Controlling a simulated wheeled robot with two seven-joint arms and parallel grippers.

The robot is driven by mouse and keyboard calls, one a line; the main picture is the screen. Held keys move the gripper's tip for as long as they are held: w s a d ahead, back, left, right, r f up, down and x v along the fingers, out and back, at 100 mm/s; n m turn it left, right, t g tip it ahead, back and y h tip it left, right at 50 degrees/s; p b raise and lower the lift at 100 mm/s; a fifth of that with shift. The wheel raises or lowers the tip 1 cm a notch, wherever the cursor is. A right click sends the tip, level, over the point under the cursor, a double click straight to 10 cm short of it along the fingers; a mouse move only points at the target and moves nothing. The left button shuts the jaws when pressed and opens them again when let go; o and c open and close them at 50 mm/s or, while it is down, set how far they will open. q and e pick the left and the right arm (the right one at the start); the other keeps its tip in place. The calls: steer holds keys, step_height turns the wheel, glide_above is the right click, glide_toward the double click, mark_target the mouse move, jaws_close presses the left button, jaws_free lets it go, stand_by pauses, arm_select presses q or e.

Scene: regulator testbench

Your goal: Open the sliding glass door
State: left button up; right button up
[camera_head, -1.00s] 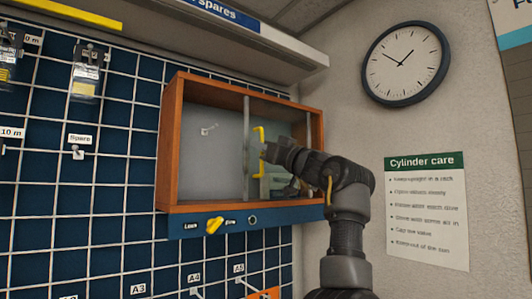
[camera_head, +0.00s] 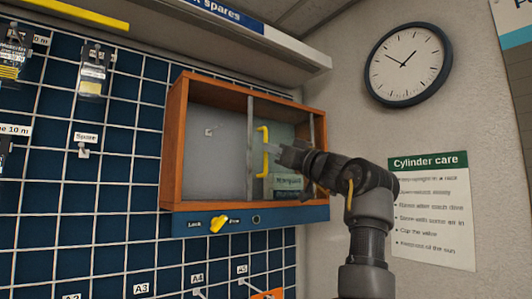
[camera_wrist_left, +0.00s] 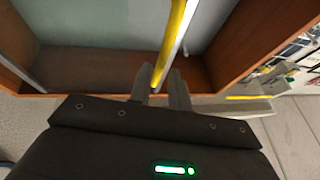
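The sliding glass door (camera_head: 290,127) fills the right part of a wooden wall cabinet (camera_head: 176,140). It has a grey upright strip (camera_head: 250,160) at its left edge. Its yellow upright handle (camera_head: 262,165) stands near that edge and also shows in the left wrist view (camera_wrist_left: 178,30). My left gripper (camera_head: 270,151) reaches the handle from the right. My right gripper is out of view.
A yellow knob (camera_head: 218,224) sits on the blue ledge below the cabinet, between lock labels. A dark labelled item (camera_head: 288,184) shows behind the glass. A shelf (camera_head: 285,52) overhangs the cabinet. A wall clock (camera_head: 408,64) and a notice (camera_head: 432,210) are at right.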

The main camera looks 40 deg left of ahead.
arm_select(q)
steer(key=b+v, duration=0.2)
steer(key=v, duration=0.5)
stand_by(0.3)
